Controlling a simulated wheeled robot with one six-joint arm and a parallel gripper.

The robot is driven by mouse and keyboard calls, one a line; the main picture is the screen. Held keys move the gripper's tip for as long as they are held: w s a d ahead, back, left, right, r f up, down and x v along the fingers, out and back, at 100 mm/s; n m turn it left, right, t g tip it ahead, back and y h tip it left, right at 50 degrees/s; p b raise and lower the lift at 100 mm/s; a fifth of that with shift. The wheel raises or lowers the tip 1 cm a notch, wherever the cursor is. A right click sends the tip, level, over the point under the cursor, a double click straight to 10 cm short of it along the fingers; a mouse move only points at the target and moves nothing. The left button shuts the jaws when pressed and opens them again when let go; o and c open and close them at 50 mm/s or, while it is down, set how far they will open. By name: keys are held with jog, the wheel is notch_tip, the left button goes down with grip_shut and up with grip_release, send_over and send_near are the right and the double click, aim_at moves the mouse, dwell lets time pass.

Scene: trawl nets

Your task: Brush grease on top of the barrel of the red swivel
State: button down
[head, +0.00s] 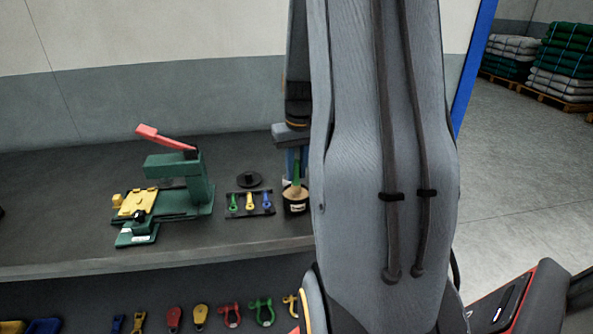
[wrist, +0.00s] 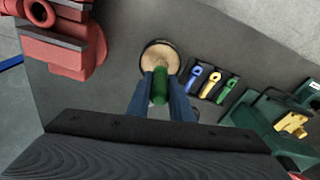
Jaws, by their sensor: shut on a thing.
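My gripper (wrist: 161,80) is shut on a green-handled brush (wrist: 159,92), between its two blue fingers. In the head view the green handle (head: 296,172) points down at the grease pot (head: 296,207), a dark pot with a pale label. The pot's round tan top (wrist: 160,54) lies just past the fingertips in the wrist view. The brush's lower end meets the pot top; the bristles are hidden. A small red rounded part (wrist: 41,13) shows at the red vise (wrist: 75,45) in the wrist view; I cannot tell whether it is the red swivel.
A rack beside the pot holds a green (head: 233,202), a yellow (head: 250,201) and a blue piece (head: 266,201). A black disc (head: 249,180) lies behind it. A green press (head: 175,190) with a red lever stands left. Coloured shackles (head: 263,311) sit on the shelf below. My arm blocks the bench's right side.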

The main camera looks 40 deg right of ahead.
jog(key=shift+r+p, duration=2.2)
jog(key=shift+r, duration=0.8)
jog(key=shift+f, duration=0.1)
